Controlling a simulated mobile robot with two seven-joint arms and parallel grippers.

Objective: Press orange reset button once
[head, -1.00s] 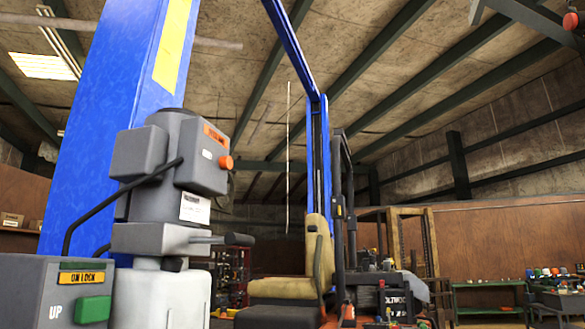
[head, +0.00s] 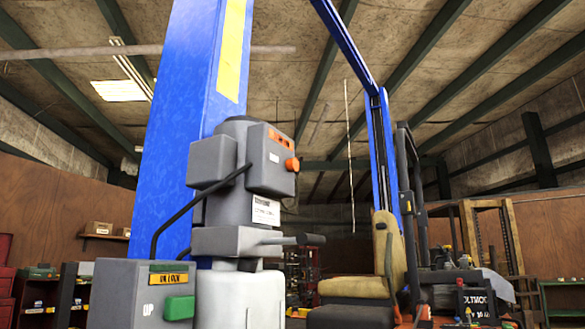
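The orange reset button (head: 292,165) is a round knob on the right side of the grey motor box (head: 267,165), in the head view. The box is part of a grey power unit (head: 224,215) in front of a blue lift post (head: 178,105). Neither of my grippers shows in the head view.
A grey control box (head: 126,300) with a green button (head: 179,307) and an "UNLOCK" label stands at the lower left. A black lever (head: 294,240) sticks out right below the motor. A forklift with a tan seat (head: 384,255) stands behind to the right.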

